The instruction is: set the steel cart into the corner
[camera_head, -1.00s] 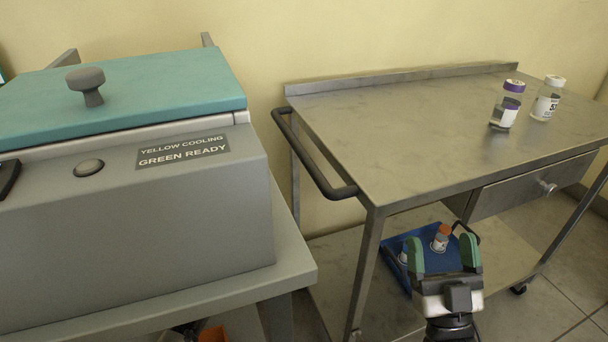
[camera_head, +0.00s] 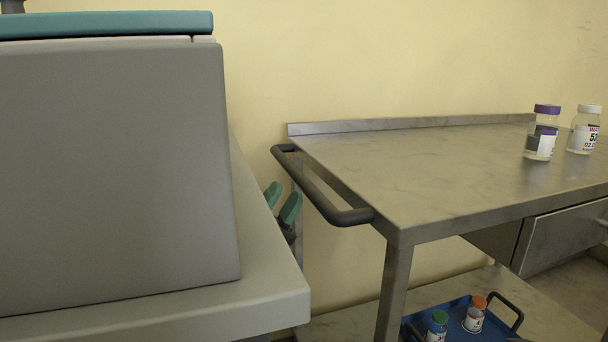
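The steel cart (camera_head: 430,165) stands on the right with its back rim along the yellow wall. Its black handle (camera_head: 312,188) is on its left end and points toward the grey bench. My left gripper (camera_head: 281,202) shows as two green fingertips in the gap between the bench and the cart, just left of the handle. The fingertips are apart, and nothing shows between them. It looks separate from the handle; the rest of it is hidden behind the bench edge. My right gripper is not in view.
A grey machine (camera_head: 110,180) with a teal lid (camera_head: 110,24) sits on the grey bench (camera_head: 255,255). Purple-capped (camera_head: 541,133) and white-capped (camera_head: 585,130) jars stand on the cart top. A blue tray (camera_head: 455,312) with vials is on the lower shelf. The bench-cart gap is narrow.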

